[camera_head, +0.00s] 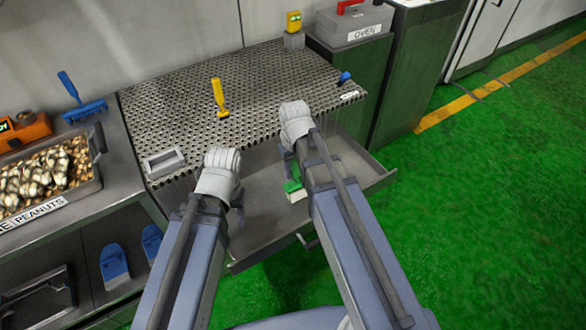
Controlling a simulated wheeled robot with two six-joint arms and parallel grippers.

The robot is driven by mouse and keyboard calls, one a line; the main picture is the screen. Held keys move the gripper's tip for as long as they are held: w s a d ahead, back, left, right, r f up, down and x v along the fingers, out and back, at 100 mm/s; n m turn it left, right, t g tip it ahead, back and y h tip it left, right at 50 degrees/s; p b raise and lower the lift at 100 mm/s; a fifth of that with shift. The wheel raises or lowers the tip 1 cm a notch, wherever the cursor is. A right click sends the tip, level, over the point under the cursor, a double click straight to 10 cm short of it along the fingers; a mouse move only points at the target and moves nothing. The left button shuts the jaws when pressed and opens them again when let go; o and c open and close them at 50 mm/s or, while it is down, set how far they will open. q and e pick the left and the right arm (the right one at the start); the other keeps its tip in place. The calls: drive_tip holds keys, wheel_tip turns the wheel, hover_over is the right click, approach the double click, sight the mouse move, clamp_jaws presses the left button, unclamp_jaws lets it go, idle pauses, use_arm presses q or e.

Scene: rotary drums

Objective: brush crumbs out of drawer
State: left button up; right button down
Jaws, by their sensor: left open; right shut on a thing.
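The drawer (262,255) stands pulled out below a perforated metal worktop (290,80). My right gripper (289,168) is over the drawer, shut on a small green and white brush (295,191). The brush is low, at or just above the drawer floor; contact cannot be told. My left gripper (238,213) is open and empty, over the left part of the drawer. My arms hide part of the drawer's inside. I cannot make out crumbs at this size.
A yellow-handled tool (219,97) and a small metal tray (164,163) are on the worktop. A bin of peanuts (62,197) stands left. A grey box labelled OVEN (352,25) stands at the back. Green floor (480,200) is clear at right.

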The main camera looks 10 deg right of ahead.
use_arm(q)
drive_tip(key=shift+r+p, duration=0.45)
drive_tip(key=shift+r, duration=0.4)
use_arm(e)
drive_tip(key=shift+r, duration=0.8)
wheel_tip(320, 180, up, 3)
drive_tip(key=p, duration=0.3)
drive_tip(key=shift+r, duration=0.1)
use_arm(q)
wheel_tip(320, 180, up, 3)
